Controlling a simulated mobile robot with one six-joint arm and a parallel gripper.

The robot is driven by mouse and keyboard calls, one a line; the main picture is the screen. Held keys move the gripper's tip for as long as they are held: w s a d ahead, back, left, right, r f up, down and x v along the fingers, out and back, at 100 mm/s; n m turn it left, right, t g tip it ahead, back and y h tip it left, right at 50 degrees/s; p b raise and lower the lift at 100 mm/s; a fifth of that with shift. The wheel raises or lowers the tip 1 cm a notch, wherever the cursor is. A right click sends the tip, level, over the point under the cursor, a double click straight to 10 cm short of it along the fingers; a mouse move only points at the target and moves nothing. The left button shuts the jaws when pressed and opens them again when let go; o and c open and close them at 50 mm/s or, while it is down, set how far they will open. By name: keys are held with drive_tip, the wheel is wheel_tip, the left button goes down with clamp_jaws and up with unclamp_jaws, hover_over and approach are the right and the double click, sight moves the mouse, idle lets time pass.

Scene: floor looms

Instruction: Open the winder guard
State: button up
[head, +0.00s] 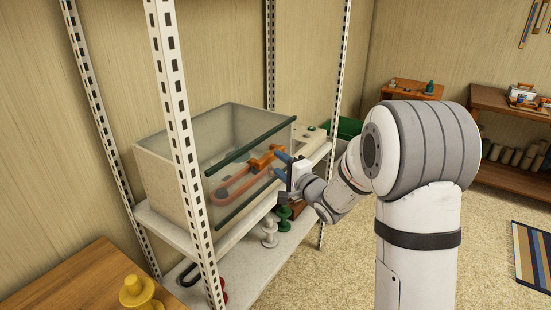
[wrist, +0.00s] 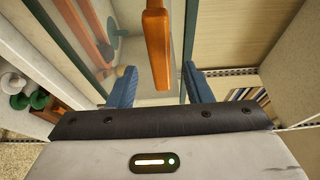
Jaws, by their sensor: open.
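The winder guard (head: 225,150) is a clear panel with dark green top and bottom edges on the front of a pale box, and it appears closed. An orange handle (head: 262,159) is on its front toward the right. My gripper (head: 279,165) is at the right end of this handle with its blue fingers apart. In the wrist view, the orange handle (wrist: 157,45) reaches down between the open fingers of my gripper (wrist: 160,88), with gaps on both sides. A reddish curved part and a dark round part show blurred behind the clear panel.
The box stands on a metal shelf unit whose white perforated post (head: 178,130) rises before it. Green and white spools (head: 270,232) stand on the lower shelf. A wooden table with a yellow spool (head: 137,292) is at front left.

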sight(273, 159)
drive_tip(key=x, duration=0.5)
drive_tip(key=shift+w+a, duration=0.15)
drive_tip(key=shift+w, duration=0.05)
drive_tip(key=shift+c, duration=0.5)
clamp_jaws()
